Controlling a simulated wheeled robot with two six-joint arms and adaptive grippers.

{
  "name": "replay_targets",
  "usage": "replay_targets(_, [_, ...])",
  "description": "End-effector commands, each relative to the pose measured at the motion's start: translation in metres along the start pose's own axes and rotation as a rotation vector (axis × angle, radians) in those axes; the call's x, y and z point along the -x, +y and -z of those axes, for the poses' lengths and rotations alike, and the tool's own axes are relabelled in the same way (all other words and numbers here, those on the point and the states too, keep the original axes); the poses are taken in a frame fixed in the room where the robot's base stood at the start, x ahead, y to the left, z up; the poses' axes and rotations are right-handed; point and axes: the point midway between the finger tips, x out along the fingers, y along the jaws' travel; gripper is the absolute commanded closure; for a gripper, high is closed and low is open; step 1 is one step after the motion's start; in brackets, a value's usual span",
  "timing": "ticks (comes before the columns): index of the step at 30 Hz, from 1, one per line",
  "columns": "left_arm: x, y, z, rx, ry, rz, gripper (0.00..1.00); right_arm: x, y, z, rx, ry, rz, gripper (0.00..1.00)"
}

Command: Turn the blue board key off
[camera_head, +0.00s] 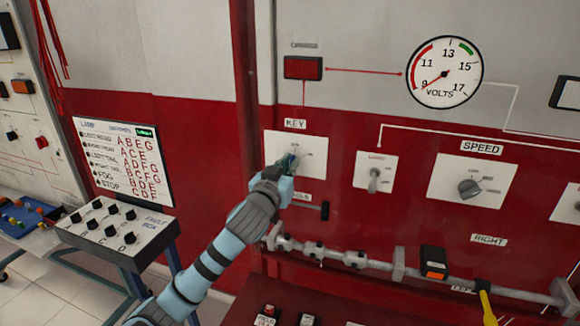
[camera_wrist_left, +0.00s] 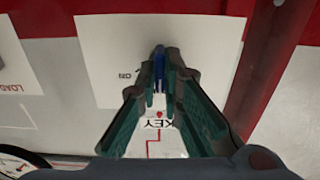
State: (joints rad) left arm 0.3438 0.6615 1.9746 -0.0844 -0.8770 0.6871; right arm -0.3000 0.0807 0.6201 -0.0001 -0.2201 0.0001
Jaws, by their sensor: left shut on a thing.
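The blue board key (camera_wrist_left: 158,64) sits in a white plate (camera_head: 317,170) under the KEY label (camera_head: 295,124) on the red and grey board. My left gripper (camera_head: 290,161) reaches the plate from below left and is shut on the key. In the left wrist view the gripper (camera_wrist_left: 163,68) has one finger on each side of the blue key, close to the plate (camera_wrist_left: 105,50). An ON mark (camera_wrist_left: 125,75) shows beside the key. In the head view the gripper covers most of the key, so its angle is hard to tell there. My right gripper is out of view.
A toggle switch (camera_head: 374,180) and a SPEED knob (camera_head: 469,188) are on plates to the right. A volts gauge (camera_head: 445,72) is above them. A metal rail (camera_head: 375,264) runs below. A fault box (camera_head: 120,230) stands at the left.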

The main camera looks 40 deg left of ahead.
Motion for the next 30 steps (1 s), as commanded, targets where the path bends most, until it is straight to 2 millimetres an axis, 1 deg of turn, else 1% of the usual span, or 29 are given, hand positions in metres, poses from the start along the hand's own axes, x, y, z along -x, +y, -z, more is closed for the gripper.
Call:
replay_targets(1, [0.000, 0.000, -0.001, 0.002, -0.002, 0.000, 1.00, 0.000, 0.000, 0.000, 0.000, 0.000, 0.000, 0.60])
replay_targets(2, [0.000, 0.000, -0.001, 0.002, -0.002, 0.000, 0.88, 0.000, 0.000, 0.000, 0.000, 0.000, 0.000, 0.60])
replay_targets(3, [0.000, 0.000, -0.001, 0.002, -0.002, 0.000, 0.81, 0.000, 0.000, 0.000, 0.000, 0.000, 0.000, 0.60])
replay_targets(5, [0.000, 0.000, -0.001, 0.002, -0.002, 0.000, 0.72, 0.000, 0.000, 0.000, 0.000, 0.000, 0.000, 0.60])
replay_targets(13, [0.000, 0.000, 0.000, 0.000, -0.001, 0.000, 0.72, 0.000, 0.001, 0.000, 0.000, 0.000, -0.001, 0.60])
replay_targets(16, [0.007, -0.001, 0.000, -0.001, 0.000, 0.000, 0.72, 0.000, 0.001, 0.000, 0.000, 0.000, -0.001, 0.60])
replay_targets(17, [0.011, -0.001, -0.001, -0.003, 0.000, 0.000, 0.72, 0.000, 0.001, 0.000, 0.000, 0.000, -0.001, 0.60])
replay_targets(20, [0.034, 0.000, -0.001, -0.006, -0.001, -0.003, 0.72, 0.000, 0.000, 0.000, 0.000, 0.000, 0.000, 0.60])
replay_targets(24, [0.074, 0.000, -0.001, -0.008, -0.003, -0.003, 0.72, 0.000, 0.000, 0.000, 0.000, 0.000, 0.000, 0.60])
replay_targets(27, [0.098, 0.001, -0.001, -0.006, -0.003, -0.003, 0.72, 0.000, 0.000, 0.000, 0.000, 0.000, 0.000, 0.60])
replay_targets(30, [0.113, 0.000, -0.001, -0.003, -0.003, -0.001, 0.72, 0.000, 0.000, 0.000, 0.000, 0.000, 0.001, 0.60])
